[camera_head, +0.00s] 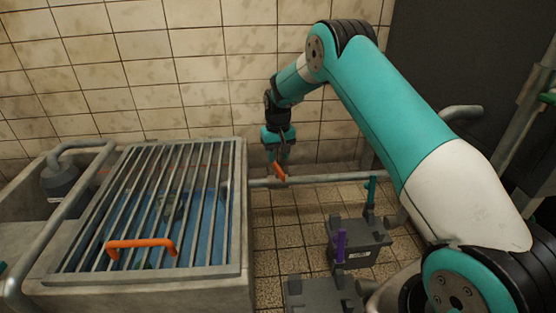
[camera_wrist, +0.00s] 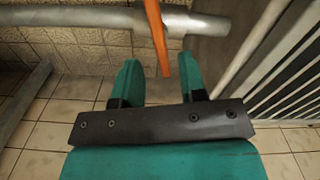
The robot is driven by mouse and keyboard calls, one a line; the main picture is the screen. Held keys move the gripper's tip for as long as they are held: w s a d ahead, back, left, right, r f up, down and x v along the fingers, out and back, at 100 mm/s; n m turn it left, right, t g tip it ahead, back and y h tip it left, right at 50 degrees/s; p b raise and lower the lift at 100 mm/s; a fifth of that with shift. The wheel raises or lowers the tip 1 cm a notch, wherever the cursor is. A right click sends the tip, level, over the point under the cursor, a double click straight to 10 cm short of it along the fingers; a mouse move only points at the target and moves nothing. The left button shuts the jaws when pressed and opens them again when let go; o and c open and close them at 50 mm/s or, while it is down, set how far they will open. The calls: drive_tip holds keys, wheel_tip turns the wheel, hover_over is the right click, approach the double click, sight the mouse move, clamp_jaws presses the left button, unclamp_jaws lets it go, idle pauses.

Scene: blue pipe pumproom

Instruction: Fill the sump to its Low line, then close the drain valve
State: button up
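The sump (camera_head: 246,215) is a concrete basin under a barred metal grate (camera_head: 150,268), with blue showing between the bars. The bars break up the view inside, and I cannot read a Low line or the water level. An orange lever (camera_head: 280,173) is at the pipe just right of the sump; it also shows in the wrist view (camera_wrist: 157,38). No label shows whether it is the drain valve's. My gripper (camera_head: 278,158) is at this lever. In the wrist view my gripper (camera_wrist: 162,82) has its teal fingers apart, with the lever between them and gaps on both sides.
An orange handle (camera_head: 141,243) is on the front of the grate. A grey pipe (camera_head: 325,179) runs along the tiled wall. Grey boxes with a purple lever (camera_head: 340,246) and a teal lever (camera_head: 371,191) stand on the floor. Tiled floor (camera_head: 285,240) is open beside the sump.

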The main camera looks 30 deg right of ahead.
sight(279, 168)
wheel_tip(279, 168, up, 12)
drive_tip(key=p, duration=0.5)
drive_tip(key=shift+r, duration=0.25)
idle(0.5)
drive_tip(key=f, duration=1.1)
drive_tip(key=s+f, duration=0.1)
drive_tip(key=f, duration=0.5)
drive_tip(key=shift+a+f, duration=0.1)
drive_tip(key=shift+f, duration=0.15)
clamp_jaws()
